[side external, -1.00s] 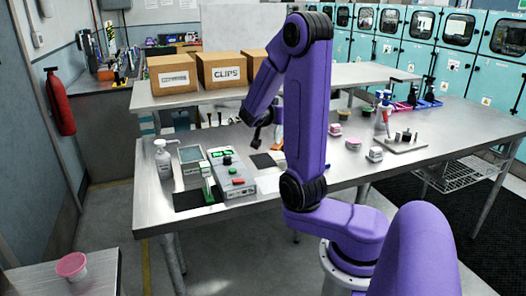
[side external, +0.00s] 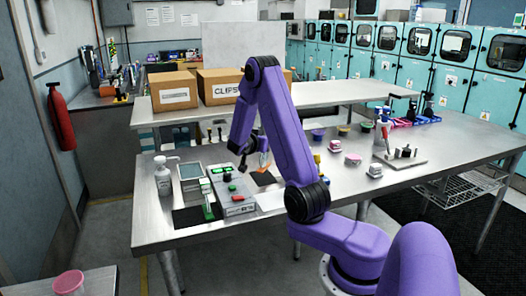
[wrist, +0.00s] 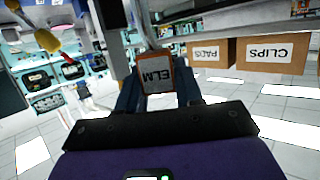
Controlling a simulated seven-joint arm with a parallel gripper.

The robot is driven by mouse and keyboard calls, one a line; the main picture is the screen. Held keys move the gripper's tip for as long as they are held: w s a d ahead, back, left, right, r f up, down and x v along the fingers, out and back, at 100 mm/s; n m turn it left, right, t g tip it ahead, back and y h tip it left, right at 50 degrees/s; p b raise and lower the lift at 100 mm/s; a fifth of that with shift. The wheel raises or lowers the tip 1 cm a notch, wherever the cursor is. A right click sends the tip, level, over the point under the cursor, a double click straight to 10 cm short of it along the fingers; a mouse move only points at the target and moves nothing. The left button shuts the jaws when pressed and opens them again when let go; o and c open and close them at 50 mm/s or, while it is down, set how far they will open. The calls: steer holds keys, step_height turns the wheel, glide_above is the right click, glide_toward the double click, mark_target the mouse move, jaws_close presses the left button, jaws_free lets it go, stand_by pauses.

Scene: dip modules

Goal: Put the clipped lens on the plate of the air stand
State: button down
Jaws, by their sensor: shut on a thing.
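In the wrist view, my gripper (wrist: 158,95) is shut on an orange-framed piece (wrist: 154,73) with a grey face marked "ELM". It appears to be the clipped lens; the lens itself cannot be made out. A grey rod rises behind it in the picture. In the side view, the orange piece (side external: 264,160) is small beside my dark wrist, above the table near a black pad (side external: 264,178). The fingers are too small there to make out. I cannot tell surely which item is the air stand; a small green-and-white post (side external: 207,206) stands on a black mat to the left.
A grey box with coloured buttons (side external: 232,190), a display unit (side external: 191,172) and a pump bottle (side external: 163,176) stand at left. Small cups and a fixture on a grey base (side external: 402,158) are at right. A raised shelf with boxes (side external: 173,91) runs behind. Bare table lies front right.

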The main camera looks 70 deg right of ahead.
steer(key=shift+w+d+f, duration=0.2)
steer(key=shift+d+f, duration=0.05)
steer(key=shift+f, duration=1.7)
steer(key=shift+f, duration=0.1)
steer(key=c, duration=0.7)
jaws_free()
steer(key=shift+c, duration=0.2)
steer(key=shift+w+a+r, duration=0.1)
steer(key=shift+a+r, duration=0.1)
steer(key=shift+a, duration=0.05)
steer(key=v, duration=1.1)
steer(key=shift+a, duration=0.25)
steer(key=shift+r, duration=0.1)
